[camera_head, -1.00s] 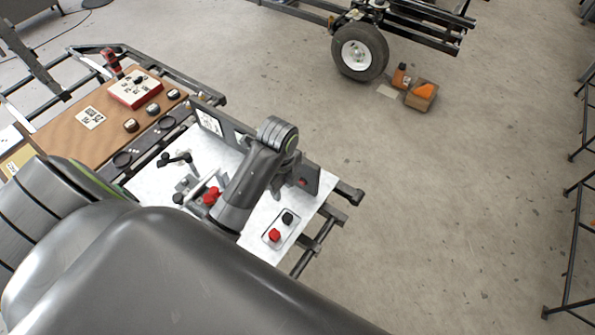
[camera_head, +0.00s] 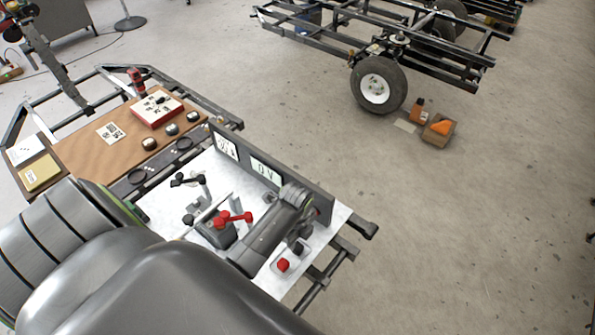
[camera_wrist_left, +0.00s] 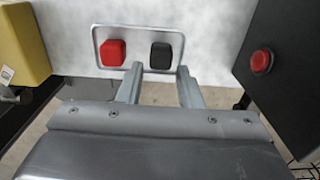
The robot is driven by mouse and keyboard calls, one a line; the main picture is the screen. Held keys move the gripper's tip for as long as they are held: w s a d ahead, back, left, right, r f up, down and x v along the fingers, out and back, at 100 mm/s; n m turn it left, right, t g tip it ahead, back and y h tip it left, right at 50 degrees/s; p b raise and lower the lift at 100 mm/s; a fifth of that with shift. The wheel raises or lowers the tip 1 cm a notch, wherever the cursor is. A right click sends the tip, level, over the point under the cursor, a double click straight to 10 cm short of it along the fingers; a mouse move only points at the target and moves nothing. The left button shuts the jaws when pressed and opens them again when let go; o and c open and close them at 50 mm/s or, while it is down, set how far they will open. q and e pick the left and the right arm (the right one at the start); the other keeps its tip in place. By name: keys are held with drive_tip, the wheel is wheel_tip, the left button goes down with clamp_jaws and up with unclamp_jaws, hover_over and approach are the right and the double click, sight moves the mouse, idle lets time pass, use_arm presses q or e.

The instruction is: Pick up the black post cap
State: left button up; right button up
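The black post cap (camera_wrist_left: 160,56) shows in the left wrist view inside a grey rounded outline on a white surface, just right of the red cap (camera_wrist_left: 113,52). My left gripper (camera_wrist_left: 158,72) is open and empty, its two fingers pointing toward the black cap, roughly to either side of it in the picture. I cannot tell whether they touch it. My right gripper is not in view.
A dark upright panel (camera_wrist_left: 290,50) with a red button (camera_wrist_left: 261,61) stands close right of the fingers. A yellow block (camera_wrist_left: 20,45) is at left. On the white bench plate (camera_head: 165,205) stand a red-handled fixture (camera_head: 232,218) and clamps. A brown mat (camera_head: 90,160) lies farther left.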

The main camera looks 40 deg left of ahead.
sight(298, 248)
use_arm(q)
drive_tip(key=shift+f, duration=2.4)
drive_tip(key=c, duration=0.6)
